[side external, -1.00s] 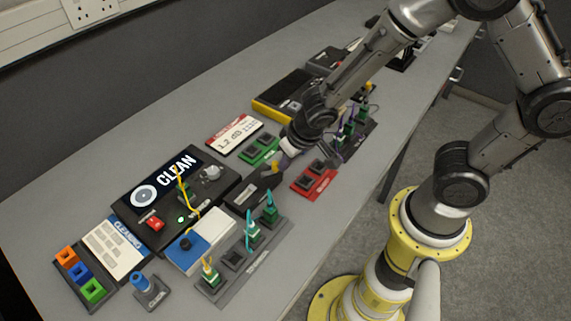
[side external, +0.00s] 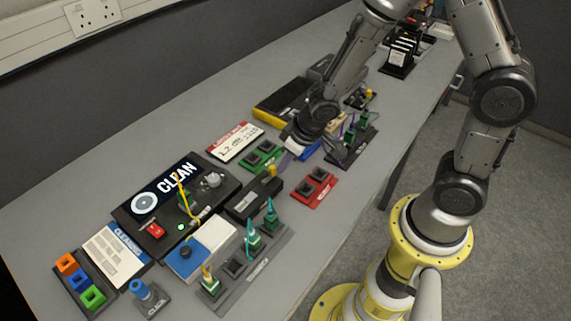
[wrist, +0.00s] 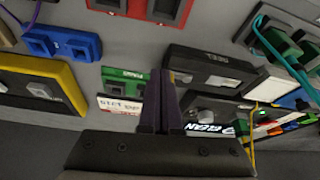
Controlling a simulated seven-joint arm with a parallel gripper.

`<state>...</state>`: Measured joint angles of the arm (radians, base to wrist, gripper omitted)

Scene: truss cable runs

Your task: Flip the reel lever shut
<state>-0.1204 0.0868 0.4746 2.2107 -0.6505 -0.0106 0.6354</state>
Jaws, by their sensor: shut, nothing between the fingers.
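The reel (side external: 252,198) is a low black box on the bench, left of my gripper in the side view. A small yellow piece (side external: 272,170) stands at its far right end and seems to be the lever; its exact position is hard to tell. In the wrist view the reel (wrist: 215,57), with white lettering, lies just right of the fingers. My gripper (side external: 285,160) is shut and empty, its purple fingertips close to the yellow piece; contact cannot be told. In the wrist view the shut fingers (wrist: 163,74) hide part of the reel's near end.
A red double socket block (side external: 315,187) lies right of the reel and a green one (side external: 260,155) behind it. The black CLEAN unit (side external: 175,205) with a yellow cable is to the left. A rack with teal-cabled plugs (side external: 252,243) lies in front.

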